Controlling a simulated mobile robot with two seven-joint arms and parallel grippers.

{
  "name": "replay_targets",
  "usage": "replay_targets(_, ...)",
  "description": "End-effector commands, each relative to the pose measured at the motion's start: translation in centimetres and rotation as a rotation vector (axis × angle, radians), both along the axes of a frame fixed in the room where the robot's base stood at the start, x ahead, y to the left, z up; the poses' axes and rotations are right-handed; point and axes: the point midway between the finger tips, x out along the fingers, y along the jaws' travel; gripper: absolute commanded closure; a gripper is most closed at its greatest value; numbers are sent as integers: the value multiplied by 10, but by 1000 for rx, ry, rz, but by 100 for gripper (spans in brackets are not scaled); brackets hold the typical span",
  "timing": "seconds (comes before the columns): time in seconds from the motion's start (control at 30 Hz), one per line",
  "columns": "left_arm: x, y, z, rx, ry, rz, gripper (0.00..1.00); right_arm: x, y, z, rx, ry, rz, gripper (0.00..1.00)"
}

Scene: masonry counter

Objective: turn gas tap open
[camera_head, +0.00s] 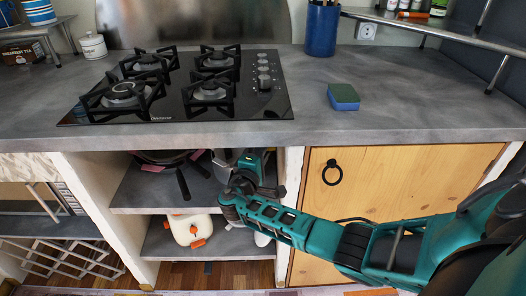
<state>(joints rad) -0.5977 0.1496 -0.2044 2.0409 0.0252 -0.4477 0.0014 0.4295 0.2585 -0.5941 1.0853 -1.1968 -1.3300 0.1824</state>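My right arm comes in from the right. Its gripper (250,165) reaches into the open shelf space under the counter, left of the wooden cupboard door. The wrist and arm hide much of the area around the fingers, so I cannot tell if it is open or shut. I cannot make out a gas tap; that area is dark and partly covered by my arm. The gas hob (190,85) sits in the counter above. My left gripper is not in view.
The counter (420,95) overhangs the shelves. A pan (165,157) with dark handles lies on the upper shelf (140,192), left of my gripper. A white container (190,229) with orange parts stands below. The wooden door (410,175) is closed. A sponge (343,97) lies on the counter.

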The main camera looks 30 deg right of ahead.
Motion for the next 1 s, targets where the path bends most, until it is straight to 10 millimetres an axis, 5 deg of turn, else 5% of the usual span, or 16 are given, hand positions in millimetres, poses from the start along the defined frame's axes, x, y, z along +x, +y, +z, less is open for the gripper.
replay_targets(1.0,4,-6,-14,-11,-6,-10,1,-2,-3,-5,-763,466,-1,100)
